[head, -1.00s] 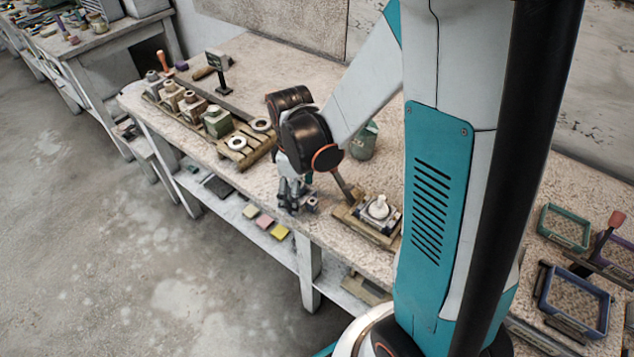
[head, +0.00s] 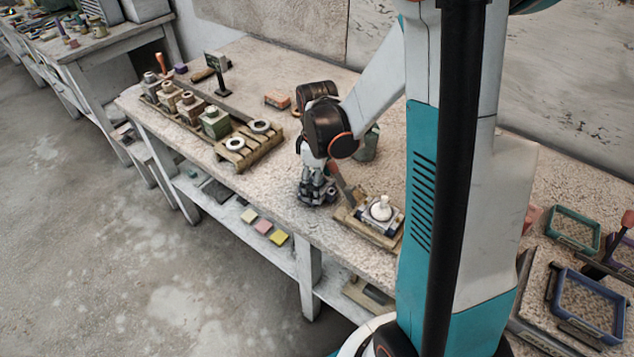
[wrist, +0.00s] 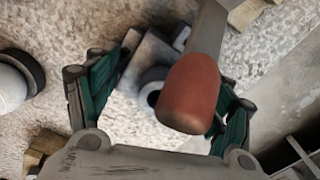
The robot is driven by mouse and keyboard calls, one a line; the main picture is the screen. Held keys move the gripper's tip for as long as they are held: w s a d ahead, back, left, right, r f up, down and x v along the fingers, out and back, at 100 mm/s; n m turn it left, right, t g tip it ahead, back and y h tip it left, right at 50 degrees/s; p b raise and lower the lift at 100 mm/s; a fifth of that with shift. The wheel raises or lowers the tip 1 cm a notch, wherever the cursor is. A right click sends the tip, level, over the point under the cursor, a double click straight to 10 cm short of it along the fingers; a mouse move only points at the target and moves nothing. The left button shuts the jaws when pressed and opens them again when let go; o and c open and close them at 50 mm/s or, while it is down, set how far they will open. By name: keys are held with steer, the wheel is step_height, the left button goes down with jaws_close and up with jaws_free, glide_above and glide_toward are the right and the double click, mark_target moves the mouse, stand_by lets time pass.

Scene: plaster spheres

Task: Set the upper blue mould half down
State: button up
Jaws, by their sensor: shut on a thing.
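My gripper (head: 317,196) is low over the bench, just left of a wooden board (head: 352,226). In the wrist view its green-padded fingers (wrist: 160,102) are shut on the upper blue mould half (wrist: 128,104), a pale block with a round hole and blue-grey edge parts. Whether it touches the bench cannot be told. The lower mould half (head: 366,216) lies on the board with a white plaster sphere (head: 381,208) in it. A tool's red handle (wrist: 190,94) covers part of the held half in the wrist view.
A green pot (head: 370,145) stands behind my gripper. To the left are a slatted rack (head: 254,149) with white rings and a row with a green mould (head: 215,122). An orange block (head: 277,99) lies farther back. Bare bench lies between rack and gripper, near the front edge.

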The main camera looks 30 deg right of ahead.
steer(key=shift+f, duration=0.15)
steer(key=o, duration=1.2)
step_height(320, 180, up, 12)
steer(key=p, duration=0.4)
steer(key=shift+r, duration=0.2)
steer(key=shift+p, duration=0.3)
